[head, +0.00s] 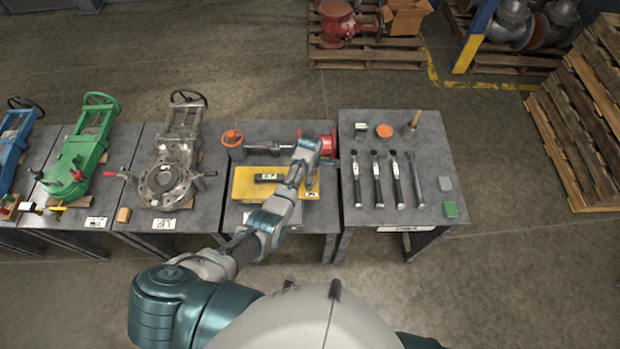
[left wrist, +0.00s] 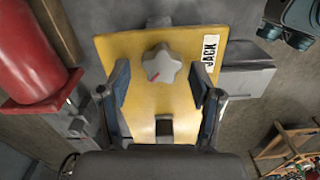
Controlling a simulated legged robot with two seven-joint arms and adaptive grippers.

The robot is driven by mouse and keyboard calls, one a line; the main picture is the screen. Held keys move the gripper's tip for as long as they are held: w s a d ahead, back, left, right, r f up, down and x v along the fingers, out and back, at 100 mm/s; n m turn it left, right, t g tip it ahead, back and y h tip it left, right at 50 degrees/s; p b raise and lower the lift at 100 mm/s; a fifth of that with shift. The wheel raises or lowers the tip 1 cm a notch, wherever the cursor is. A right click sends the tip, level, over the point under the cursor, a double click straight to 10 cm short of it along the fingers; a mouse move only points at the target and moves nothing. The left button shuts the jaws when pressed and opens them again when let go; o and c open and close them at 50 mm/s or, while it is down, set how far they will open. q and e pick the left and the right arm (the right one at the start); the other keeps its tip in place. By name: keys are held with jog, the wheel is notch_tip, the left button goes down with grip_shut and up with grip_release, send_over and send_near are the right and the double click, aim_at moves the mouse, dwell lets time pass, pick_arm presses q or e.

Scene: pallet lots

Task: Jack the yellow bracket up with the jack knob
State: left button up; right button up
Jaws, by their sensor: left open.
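The yellow bracket (head: 243,184) lies on the dark bench, partly covered by my left arm in the head view. In the left wrist view the bracket (left wrist: 140,98) is a flat yellow plate with a white JACK label (left wrist: 210,52). The grey, star-shaped jack knob (left wrist: 161,65) has a red mark and stands out from the plate. My left gripper (left wrist: 159,76) is open, with one finger on each side of the knob and visible gaps to it. I cannot tell how far the fingertips are from the plate. My right gripper is in neither view.
A red flanged part (head: 318,141) stands close by the bracket; a red cylinder (left wrist: 35,50) fills the left of the wrist view. An orange handwheel (head: 232,138) is at the bench's back left. The right bench (head: 420,130) holds several tools.

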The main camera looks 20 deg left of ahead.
pick_arm(q)
jog(key=shift+d+f, duration=0.1)
jog(key=shift+f, duration=0.05)
jog(key=shift+d, duration=0.3)
jog(key=shift+c, duration=0.4)
jog(key=c, duration=1.1)
jog(key=shift+o, duration=0.2)
jog(key=shift+a, duration=0.2)
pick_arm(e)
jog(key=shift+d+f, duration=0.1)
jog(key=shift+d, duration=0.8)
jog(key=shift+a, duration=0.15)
